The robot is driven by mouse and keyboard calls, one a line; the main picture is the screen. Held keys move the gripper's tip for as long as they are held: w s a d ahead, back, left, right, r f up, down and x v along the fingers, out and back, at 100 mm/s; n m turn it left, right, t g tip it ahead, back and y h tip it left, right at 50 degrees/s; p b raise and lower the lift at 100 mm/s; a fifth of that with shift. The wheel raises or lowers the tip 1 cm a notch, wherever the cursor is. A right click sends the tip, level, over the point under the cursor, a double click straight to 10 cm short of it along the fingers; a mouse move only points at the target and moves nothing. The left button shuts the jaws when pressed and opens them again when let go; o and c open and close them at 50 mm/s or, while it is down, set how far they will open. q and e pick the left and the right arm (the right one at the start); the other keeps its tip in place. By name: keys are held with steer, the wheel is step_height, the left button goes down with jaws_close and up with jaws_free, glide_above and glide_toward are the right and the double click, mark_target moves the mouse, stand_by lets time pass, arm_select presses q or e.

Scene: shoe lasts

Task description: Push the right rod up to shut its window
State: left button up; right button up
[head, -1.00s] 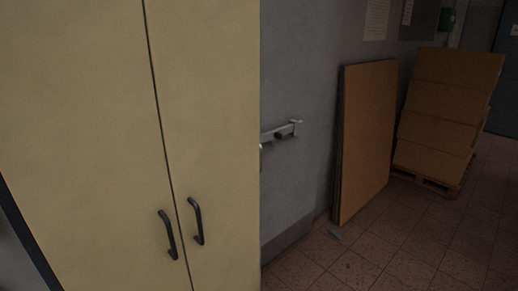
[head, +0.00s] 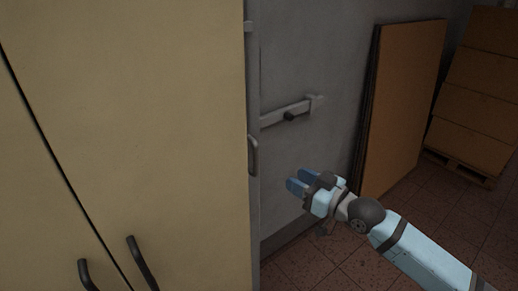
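A grey upright rod (head: 254,80) runs along the right edge of the beige cupboard, in front of the grey wall. A small bow handle (head: 253,155) sits on it at mid-height. My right gripper (head: 298,181) has come in from the lower right. Its two blue fingers point left toward the rod, a little right of and below the bow handle, apart from it. Nothing shows between the fingers, but their gap is unclear. My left gripper is not in view.
The tall beige cupboard (head: 150,110) with dark handles fills the left. A flat wall bar (head: 287,113) with a dark knob is above my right gripper. Brown boards (head: 408,105) lean on the wall, and stacked boxes (head: 483,85) stand on a pallet at far right.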

mark_target(256, 171)
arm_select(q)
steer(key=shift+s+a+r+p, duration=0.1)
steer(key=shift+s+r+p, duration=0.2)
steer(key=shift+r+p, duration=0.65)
arm_select(e)
steer(key=x, duration=1.3)
steer(key=shift+w+a+r, duration=0.1)
steer(key=shift+a+r, duration=0.1)
steer(key=shift+a, duration=0.2)
jaws_close()
steer(key=shift+r, duration=0.1)
